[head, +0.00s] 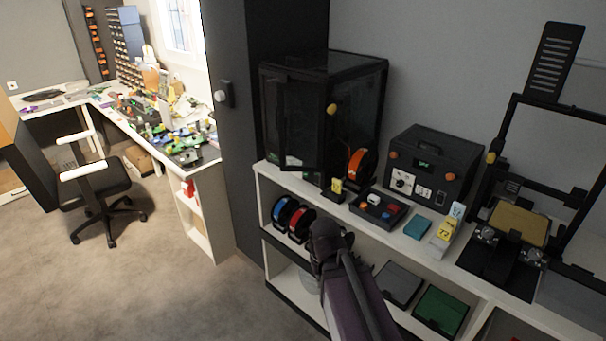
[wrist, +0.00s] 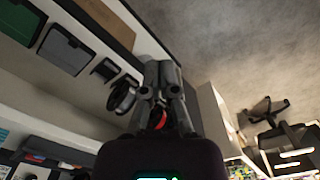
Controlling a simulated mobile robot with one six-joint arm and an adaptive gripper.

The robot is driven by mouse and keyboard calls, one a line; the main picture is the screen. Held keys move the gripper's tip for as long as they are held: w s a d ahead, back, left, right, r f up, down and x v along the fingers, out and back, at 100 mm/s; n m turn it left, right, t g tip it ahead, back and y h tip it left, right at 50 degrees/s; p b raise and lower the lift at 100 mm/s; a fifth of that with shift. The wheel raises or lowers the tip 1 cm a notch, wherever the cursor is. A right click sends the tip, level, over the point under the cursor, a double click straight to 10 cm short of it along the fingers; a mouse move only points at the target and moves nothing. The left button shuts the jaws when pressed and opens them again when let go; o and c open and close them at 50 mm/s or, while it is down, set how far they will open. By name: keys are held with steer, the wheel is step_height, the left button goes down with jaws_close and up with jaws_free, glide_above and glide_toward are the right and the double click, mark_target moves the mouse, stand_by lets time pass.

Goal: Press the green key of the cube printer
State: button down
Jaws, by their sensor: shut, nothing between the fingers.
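The cube printer (head: 350,95) is a black enclosed box with dark clear panels, standing on the left end of the white shelf top (head: 268,178). A small greenish patch shows low on its front; I cannot tell whether that is the green key. My gripper (head: 325,228) is shut and empty, in front of the shelf, below and to the right of the printer, and apart from it. In the wrist view my gripper (wrist: 163,68) points towards the floor and lower shelves. The printer cannot be made out there.
Blue and red spools (head: 284,211) sit in the shelf just behind my gripper. An orange spool (head: 358,164), a button box (head: 378,206) and a black device with a green display (head: 432,165) stand right of the printer.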

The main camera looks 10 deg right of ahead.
mark_target(306, 174)
steer(key=shift+w, duration=0.1)
steer(key=w+a+f+m+t+y+b, duration=0.15)
steer(key=w+a+t+b, duration=0.3)
steer(key=w, duration=0.75)
steer(key=w+a+f+m+t+y+b, duration=0.1)
steer(key=w+a+t+y+b, duration=0.3)
steer(key=w, duration=0.8)
steer(key=w+d+r+m+t+h+b, duration=0.2)
steer(key=w+m+t+h+b, duration=0.2)
steer(key=w, duration=0.4)
steer(key=w+d+r+m+t+h+b, duration=0.2)
steer(key=w+r+m+t+h+b, duration=0.1)
steer(key=w+m+t+h+b, duration=0.2)
steer(key=shift+w+d+m+t+b, duration=0.2)
steer(key=shift+w+m+t+b, duration=1)
steer(key=shift+w, duration=1)
steer(key=shift+d+r, duration=0.1)
steer(key=shift+w+d, duration=0.85)
steer(key=shift+d, duration=0.3)
steer(key=shift+w+d, duration=0.85)
steer(key=shift+d, duration=0.35)
steer(key=shift+w+d, duration=0.85)
steer(key=shift+d, duration=0.3)
steer(key=shift+w+d, duration=0.1)
